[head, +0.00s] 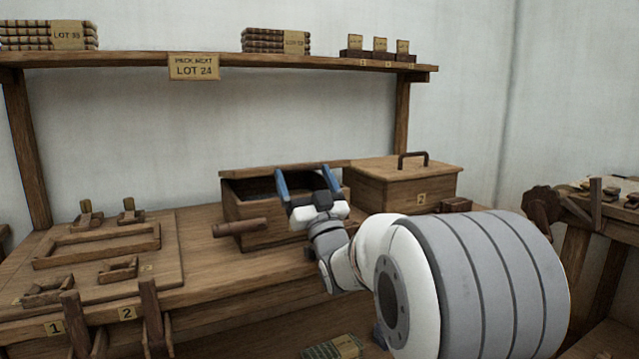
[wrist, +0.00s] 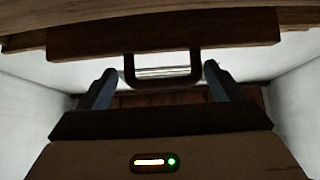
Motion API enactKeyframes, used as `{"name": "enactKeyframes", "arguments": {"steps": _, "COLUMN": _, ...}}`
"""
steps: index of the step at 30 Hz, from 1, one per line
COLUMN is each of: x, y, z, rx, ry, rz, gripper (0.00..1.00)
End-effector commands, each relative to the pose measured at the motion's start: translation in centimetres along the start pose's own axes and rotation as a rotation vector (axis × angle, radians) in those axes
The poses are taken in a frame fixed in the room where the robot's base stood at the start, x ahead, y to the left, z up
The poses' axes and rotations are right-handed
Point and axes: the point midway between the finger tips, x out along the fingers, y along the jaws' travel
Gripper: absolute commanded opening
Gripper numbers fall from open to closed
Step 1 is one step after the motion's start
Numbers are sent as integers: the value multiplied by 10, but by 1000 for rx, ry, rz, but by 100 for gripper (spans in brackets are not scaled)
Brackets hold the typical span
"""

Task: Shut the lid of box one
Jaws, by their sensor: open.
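Box one (head: 243,213), a brown wooden box on the bench, stands open with a dark inside; my gripper partly covers it and no number on it shows. A long wooden edge (head: 240,173) behind its opening looks like its raised lid. My gripper (head: 304,171) is open, with its blue fingers pointing up over the box. In the wrist view, a dark looped handle (wrist: 163,83) on a wooden panel (wrist: 160,36), apparently the lid, shows between the fingertips (wrist: 160,72). I cannot tell whether the fingers touch it.
Box two (head: 370,192), with its lid shut, stands right of box one. A wooden rod (head: 240,228) lies at box one's front left. A board with wooden frames (head: 100,245) fills the left bench. A side table stands right.

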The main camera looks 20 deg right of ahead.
Motion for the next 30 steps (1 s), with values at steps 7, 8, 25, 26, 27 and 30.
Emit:
{"name": "enactKeyframes", "arguments": {"steps": 7, "x": -40, "y": 1, "z": -38, "rx": -3, "ry": 1, "rz": 2, "gripper": 87}}
{"name": "enactKeyframes", "arguments": {"steps": 8, "x": -45, "y": 1, "z": -42, "rx": -3, "ry": 0, "rz": 3, "gripper": 87}}
{"name": "enactKeyframes", "arguments": {"steps": 25, "x": -94, "y": -1, "z": -78, "rx": 1, "ry": 2, "rz": -2, "gripper": 87}}
{"name": "enactKeyframes", "arguments": {"steps": 26, "x": -94, "y": -1, "z": -78, "rx": 1, "ry": 2, "rz": -2, "gripper": 87}}
{"name": "enactKeyframes", "arguments": {"steps": 27, "x": -94, "y": -1, "z": -77, "rx": 1, "ry": 2, "rz": -2, "gripper": 87}}
{"name": "enactKeyframes", "arguments": {"steps": 30, "x": -93, "y": -1, "z": -77, "rx": 0, "ry": 2, "rz": -2, "gripper": 85}}
